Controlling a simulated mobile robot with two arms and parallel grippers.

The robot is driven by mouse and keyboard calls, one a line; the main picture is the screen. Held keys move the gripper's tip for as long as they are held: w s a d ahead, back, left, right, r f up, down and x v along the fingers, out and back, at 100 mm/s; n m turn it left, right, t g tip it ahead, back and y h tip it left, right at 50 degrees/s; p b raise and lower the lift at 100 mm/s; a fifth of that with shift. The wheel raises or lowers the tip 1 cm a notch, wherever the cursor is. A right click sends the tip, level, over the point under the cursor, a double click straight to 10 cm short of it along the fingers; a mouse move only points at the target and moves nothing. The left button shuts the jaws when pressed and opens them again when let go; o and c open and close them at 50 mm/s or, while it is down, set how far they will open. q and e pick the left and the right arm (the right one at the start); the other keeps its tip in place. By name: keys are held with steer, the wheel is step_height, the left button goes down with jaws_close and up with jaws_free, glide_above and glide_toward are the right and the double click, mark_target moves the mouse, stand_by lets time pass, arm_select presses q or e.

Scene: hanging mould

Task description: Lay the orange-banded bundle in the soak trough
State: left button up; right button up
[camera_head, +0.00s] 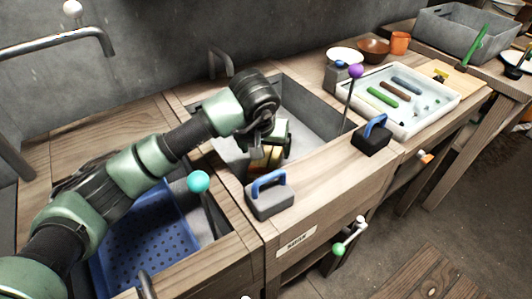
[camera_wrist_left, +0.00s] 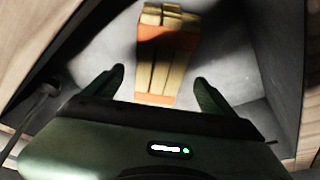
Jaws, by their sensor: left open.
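The orange-banded bundle (camera_wrist_left: 165,62) is made of pale yellow sticks with two orange bands. It is inside the grey trough (camera_head: 318,115), low against its floor, and also shows in the head view (camera_head: 257,161), partly hidden by my gripper. My left gripper (camera_head: 268,146) reaches down into the trough over the bundle. In the left wrist view its two fingers (camera_wrist_left: 160,78) are spread, one on each side of the bundle's near end, with gaps visible. Whether the bundle rests fully on the floor cannot be told. My right gripper is not in view.
A blue perforated tray (camera_head: 150,245) sits in the left basin under my arm. A teal-knobbed lever (camera_head: 199,182) and purple-knobbed lever (camera_head: 355,72) rise nearby.

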arm_select(q)
steer(key=v, duration=0.6)
steer(key=shift+r, duration=0.3)
steer(key=shift+s+a+r, duration=0.1)
steer(key=shift+s+r, duration=0.2)
steer(key=shift+r, duration=0.1)
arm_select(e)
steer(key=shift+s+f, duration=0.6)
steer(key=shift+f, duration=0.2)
